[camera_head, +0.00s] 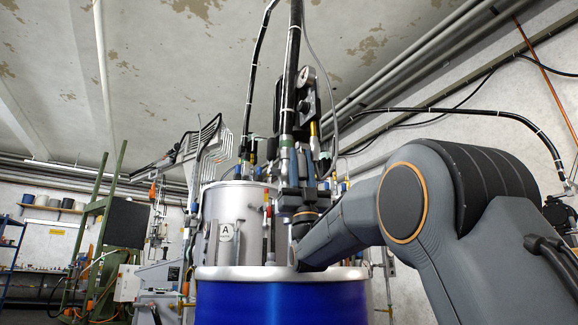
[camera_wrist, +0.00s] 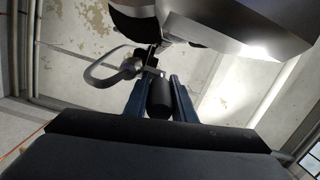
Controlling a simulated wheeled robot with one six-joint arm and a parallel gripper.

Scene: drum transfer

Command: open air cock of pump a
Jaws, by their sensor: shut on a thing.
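A silver cylindrical body (camera_head: 232,205) with a round "A" label (camera_head: 226,232) stands behind the blue drum (camera_head: 280,300). Hoses, a gauge (camera_head: 306,76) and fittings crowd above it. My arm reaches in from the right, and its wrist rises in front of the fittings. In the wrist view, the blue fingers of my gripper (camera_wrist: 159,84) are shut on a black cylindrical grip (camera_wrist: 160,100) that sits between them. I cannot tell from these frames whether this grip is the air cock or how it is turned.
A thick black hose (camera_head: 290,60) runs up to the ceiling, and another hose (camera_head: 450,112) arches to the right above my arm. A green frame (camera_head: 104,235) stands at the left.

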